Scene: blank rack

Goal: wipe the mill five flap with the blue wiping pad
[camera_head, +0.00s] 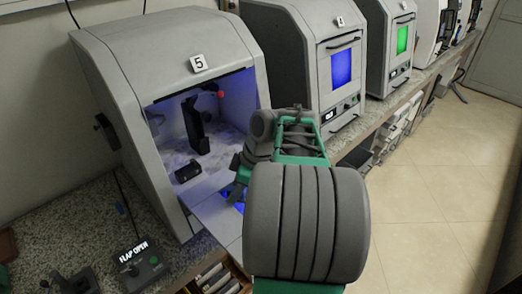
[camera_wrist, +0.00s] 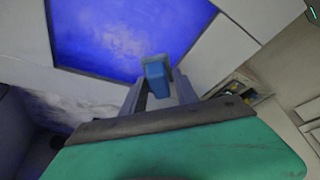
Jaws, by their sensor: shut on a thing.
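Mill five (camera_head: 160,50) is the grey cabinet with the "5" label at the left. Its flap (camera_head: 217,215) is folded down and open in front of the lit chamber. In the wrist view the flap's blue window (camera_wrist: 120,30) has a whitish smear, and pale frame (camera_wrist: 215,50) surrounds it. My gripper (camera_head: 238,180) is over the flap in the head view, its tips partly hidden by my arm. In the wrist view my gripper (camera_wrist: 158,92) is shut on the blue wiping pad (camera_wrist: 156,72), which appears over the window's edge. I cannot tell whether the pad touches the flap.
A "FLAP OPEN" control box (camera_head: 138,265) stands on the speckled counter (camera_head: 95,215) before the mill. Inside the chamber are a dark upright part (camera_head: 195,125) and a small black block (camera_head: 188,171). More mills (camera_head: 305,45) stand to the right. The tiled floor (camera_head: 430,180) is clear.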

